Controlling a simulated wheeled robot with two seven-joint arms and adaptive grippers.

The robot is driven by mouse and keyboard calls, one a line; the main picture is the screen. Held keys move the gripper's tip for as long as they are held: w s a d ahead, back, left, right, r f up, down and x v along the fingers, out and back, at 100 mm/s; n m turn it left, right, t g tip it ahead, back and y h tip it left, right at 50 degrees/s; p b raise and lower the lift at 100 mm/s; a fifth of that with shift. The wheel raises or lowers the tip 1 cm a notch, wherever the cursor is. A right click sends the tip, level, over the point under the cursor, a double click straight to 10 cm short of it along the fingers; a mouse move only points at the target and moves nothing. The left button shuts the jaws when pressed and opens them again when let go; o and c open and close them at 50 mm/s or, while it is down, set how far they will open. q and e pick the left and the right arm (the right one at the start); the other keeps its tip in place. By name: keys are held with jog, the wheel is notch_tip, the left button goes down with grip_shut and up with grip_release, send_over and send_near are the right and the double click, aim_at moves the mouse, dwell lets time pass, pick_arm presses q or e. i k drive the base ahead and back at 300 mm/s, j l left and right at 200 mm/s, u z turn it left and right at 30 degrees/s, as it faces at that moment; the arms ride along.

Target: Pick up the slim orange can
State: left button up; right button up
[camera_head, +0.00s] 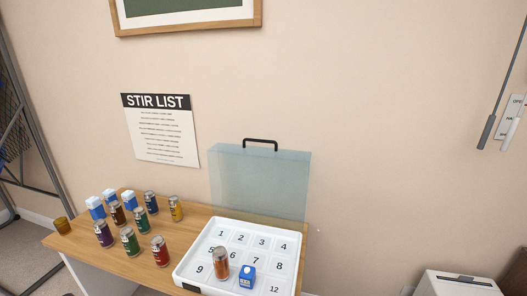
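An orange can (221,265) stands upright on the white numbered tray (190,266), at the front left of its middle. It sits between the visible numbers 9 and 6, and the number 10 is not visible. A blue-and-white carton (247,278) stands just right of it on the same tray, and the number 11 is not visible. Neither of my grippers shows in the head view.
The wooden table (195,223) holds a group at the left: a red can (160,251), yellow can (175,208), green cans, a purple can (103,234) and blue-and-white cartons. A translucent lid (258,180) with a black handle stands behind the tray. An amber cup (62,225) is far left.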

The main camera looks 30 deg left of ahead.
aim_at(221, 262)
jog(key=u, duration=1.5)
